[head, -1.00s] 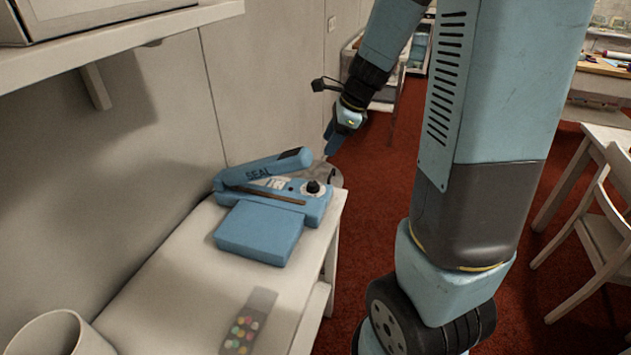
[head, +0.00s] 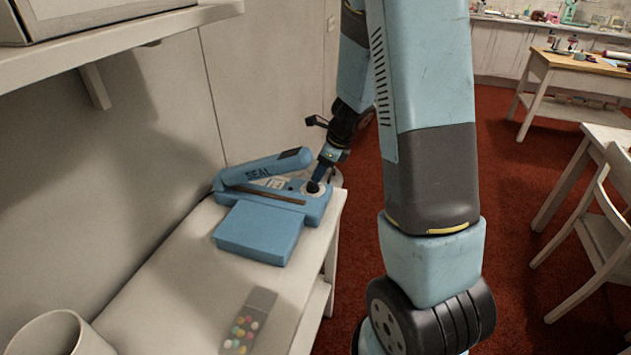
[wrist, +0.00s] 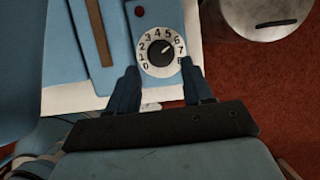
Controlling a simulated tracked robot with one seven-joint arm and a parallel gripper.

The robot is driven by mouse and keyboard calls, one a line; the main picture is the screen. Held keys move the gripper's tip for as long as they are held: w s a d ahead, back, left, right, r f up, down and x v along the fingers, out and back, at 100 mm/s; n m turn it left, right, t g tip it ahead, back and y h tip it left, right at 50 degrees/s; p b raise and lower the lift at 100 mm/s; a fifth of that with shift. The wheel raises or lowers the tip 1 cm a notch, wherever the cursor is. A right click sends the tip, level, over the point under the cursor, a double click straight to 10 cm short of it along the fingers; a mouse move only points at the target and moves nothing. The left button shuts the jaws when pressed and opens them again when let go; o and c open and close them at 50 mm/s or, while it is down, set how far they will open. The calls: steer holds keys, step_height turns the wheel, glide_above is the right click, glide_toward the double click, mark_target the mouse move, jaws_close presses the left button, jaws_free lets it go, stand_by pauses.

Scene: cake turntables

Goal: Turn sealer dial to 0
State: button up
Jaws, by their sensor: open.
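The blue heat sealer (head: 262,235), marked SEAL on its raised arm, sits on the white bench. Its dial (wrist: 161,51) is a black knob on a white round plate numbered 0 to 8. The white mark on the knob points up and right, at about 6; the 0 is at the lower left. My gripper (wrist: 160,68) is open and empty, its two blue fingers apart at the lower left and lower right of the dial plate. In the head view my gripper (head: 318,180) is just above the dial, which it partly hides. Contact with the knob cannot be told.
A round metal container with a dark slot (wrist: 262,15) stands close to the right of the dial. A red light (wrist: 139,12) is on the sealer's panel. A tray of coloured pieces (head: 243,335) and a white pot (head: 50,335) are nearer on the bench. A shelf (head: 130,38) overhangs at left.

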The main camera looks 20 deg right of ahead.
mark_target(313, 186)
steer(key=shift+x, duration=2.65)
steer(key=shift+c, duration=0.2)
steer(key=c, duration=0.7)
